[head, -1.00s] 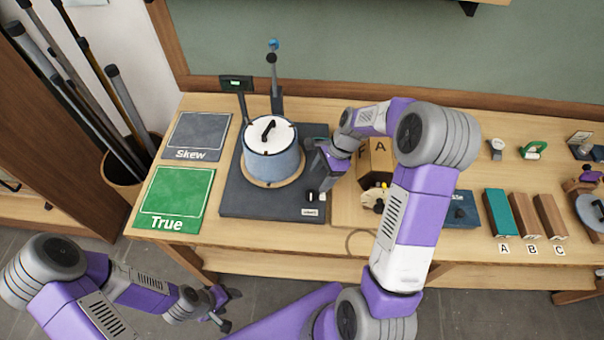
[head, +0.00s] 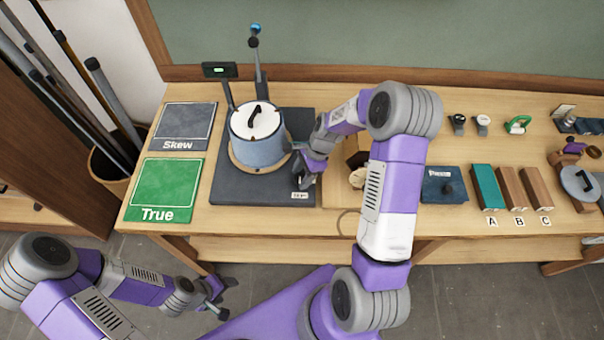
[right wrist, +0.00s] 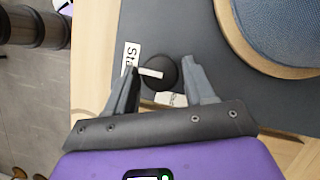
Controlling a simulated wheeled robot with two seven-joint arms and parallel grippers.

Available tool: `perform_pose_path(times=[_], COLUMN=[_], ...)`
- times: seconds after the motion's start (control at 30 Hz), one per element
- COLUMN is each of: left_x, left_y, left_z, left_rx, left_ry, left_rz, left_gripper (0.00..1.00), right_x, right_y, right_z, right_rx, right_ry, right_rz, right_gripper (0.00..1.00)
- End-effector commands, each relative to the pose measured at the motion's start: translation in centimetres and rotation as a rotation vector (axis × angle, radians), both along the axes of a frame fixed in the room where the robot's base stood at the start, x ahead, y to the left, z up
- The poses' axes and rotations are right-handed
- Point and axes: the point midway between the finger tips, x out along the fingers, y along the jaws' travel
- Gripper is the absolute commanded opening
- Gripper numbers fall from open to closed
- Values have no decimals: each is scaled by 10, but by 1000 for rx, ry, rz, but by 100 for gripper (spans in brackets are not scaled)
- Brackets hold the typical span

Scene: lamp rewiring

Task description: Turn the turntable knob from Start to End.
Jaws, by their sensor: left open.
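The turntable knob (right wrist: 165,72) is a round black knob with a white pointer bar, on the front right of the dark turntable base (head: 232,190). The bar points toward the label reading "Sta" (right wrist: 131,55), the rest of which is hidden. A second label (right wrist: 171,99) sits beside the knob, mostly covered. My right gripper (right wrist: 160,70) is open, one finger on each side of the knob, with gaps visible. In the head view my right gripper (head: 301,182) hides the knob. My left gripper (head: 222,299) is open and empty in front of the table.
A blue drum (head: 257,150) with a white lid and black handle stands on the wooden turntable disc (head: 240,166). Behind it are a small display (head: 220,70) and a post (head: 258,65). Skew (head: 185,122) and True (head: 165,185) mats lie left.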

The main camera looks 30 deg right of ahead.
Motion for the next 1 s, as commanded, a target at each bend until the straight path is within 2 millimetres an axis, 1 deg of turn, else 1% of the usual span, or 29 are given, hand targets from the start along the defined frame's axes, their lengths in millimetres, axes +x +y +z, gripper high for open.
perform_pose_path(times=[0.03,0.23,0.47,0.63,0.77,1.0], left_x=[0,0,0,0,0,0], left_y=[0,0,0,0,0,0], left_z=[0,0,0,1,3,4], left_rx=[0,0,0,0,0,0], left_ry=[0,0,0,0,0,0], left_rz=[0,0,0,0,0,0], left_gripper=[63,63,63,63,63,63], right_x=[0,0,0,1,2,3], right_y=[0,0,0,0,0,0], right_z=[0,0,0,1,1,1], right_rx=[0,0,0,0,0,-1], right_ry=[0,0,-1,-1,0,-1], right_rz=[0,0,17,79,163,378], right_gripper=[45,15,14,14,14,14])
